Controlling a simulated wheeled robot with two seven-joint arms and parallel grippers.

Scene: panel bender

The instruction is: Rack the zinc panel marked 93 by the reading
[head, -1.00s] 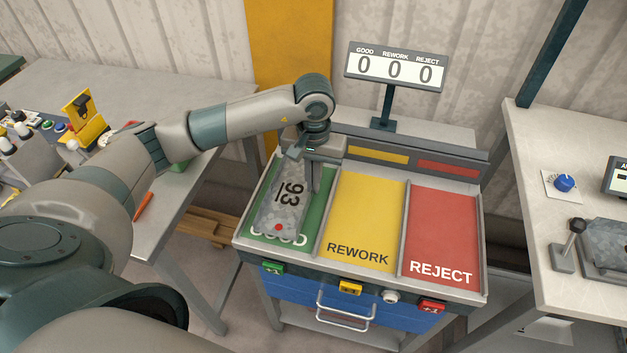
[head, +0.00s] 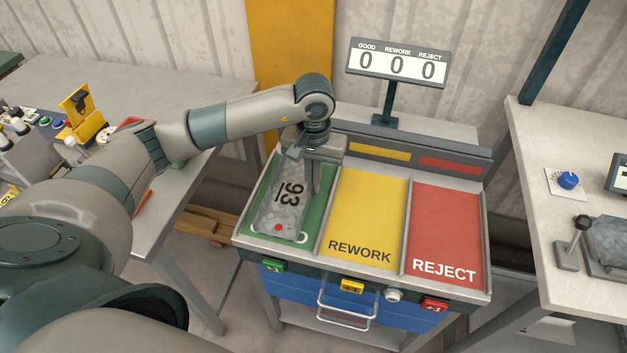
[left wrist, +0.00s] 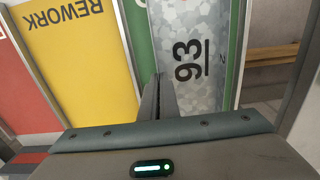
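The zinc panel (head: 279,209) is a mottled grey plate marked 93, with a red dot near its front end. It is over the green GOOD bay (head: 317,221) of the rack and covers most of that word. Its marking also shows in the left wrist view (left wrist: 205,90). My left gripper (head: 314,184) is at the panel's right edge, its fingers close together and shut on that edge. Whether the panel rests fully on the bay floor is unclear. The yellow REWORK bay (head: 366,213) and the red REJECT bay (head: 444,230) are empty. My right gripper is out of view.
A counter display (head: 397,64) reads 0, 0, 0. Green (head: 272,265), yellow (head: 352,286) and red (head: 433,306) buttons line the rack's front. A table with a blue knob (head: 568,180) stands right; a bench with tools stands left. Low dividers separate the bays.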

